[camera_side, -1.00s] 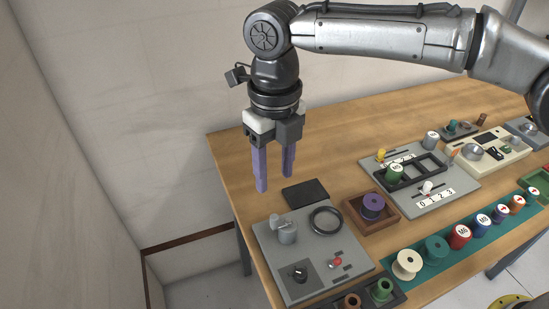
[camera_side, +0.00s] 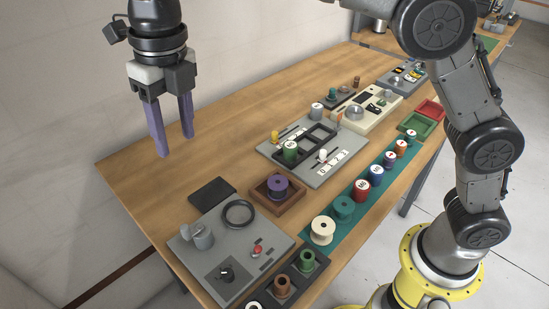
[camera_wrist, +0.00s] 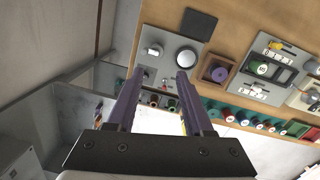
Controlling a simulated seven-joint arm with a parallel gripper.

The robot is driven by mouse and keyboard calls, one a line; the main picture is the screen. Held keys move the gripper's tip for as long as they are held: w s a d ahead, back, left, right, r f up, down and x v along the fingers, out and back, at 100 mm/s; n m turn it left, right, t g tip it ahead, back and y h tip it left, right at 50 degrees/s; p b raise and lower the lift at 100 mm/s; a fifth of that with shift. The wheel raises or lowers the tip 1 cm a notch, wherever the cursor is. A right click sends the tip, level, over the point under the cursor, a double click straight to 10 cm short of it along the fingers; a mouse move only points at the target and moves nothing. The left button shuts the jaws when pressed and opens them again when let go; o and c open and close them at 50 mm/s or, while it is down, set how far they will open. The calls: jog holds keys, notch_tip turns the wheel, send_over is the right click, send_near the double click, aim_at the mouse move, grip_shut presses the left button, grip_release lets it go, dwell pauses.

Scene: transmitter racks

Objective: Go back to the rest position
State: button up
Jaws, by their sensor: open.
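My gripper (camera_side: 174,146) hangs above the left end of the wooden table (camera_side: 150,185) in the side view. Its two purple fingers are apart with nothing between them. In the wrist view, my gripper (camera_wrist: 158,80) also shows open and empty. My gripper touches none of these.
A purple spool (camera_side: 277,187) sits in a brown wooden tray (camera_side: 262,198). A grey slotted panel (camera_side: 318,174) holds a green spool (camera_side: 290,151). Several spools stand on a teal strip (camera_side: 322,253). A black pad (camera_side: 211,192) lies flat. The table's back left is clear.

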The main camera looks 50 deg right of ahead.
jog(key=s+d+r+m+t, duration=0.1)
jog(key=s+d+r+m, duration=0.25)
jog(key=d, duration=0.45)
jog(key=s+d+r+m+t, duration=0.1)
jog(key=s+d+r+m, duration=0.1)
jog(key=s+d+m, duration=0.4)
jog(key=s+d+r+m+t, duration=0.1)
jog(key=d+r+m, duration=0.2)
jog(key=d, duration=0.6)
jog(key=s+d+f+m+t, duration=0.1)
jog(key=s+d+f+m, duration=0.2)
jog(key=m, duration=1)
jog(key=s+d+f+m, duration=0.4)
jog(key=s+f+m, duration=0.6)
jog(key=f+m, duration=0.1)
jog(key=shift+s+f+m+t+h, duration=0.15)
jog(key=shift+f+m+t+h, duration=0.2)
jog(key=shift+m, duration=0.5)
jog(key=shift+r, duration=0.1)
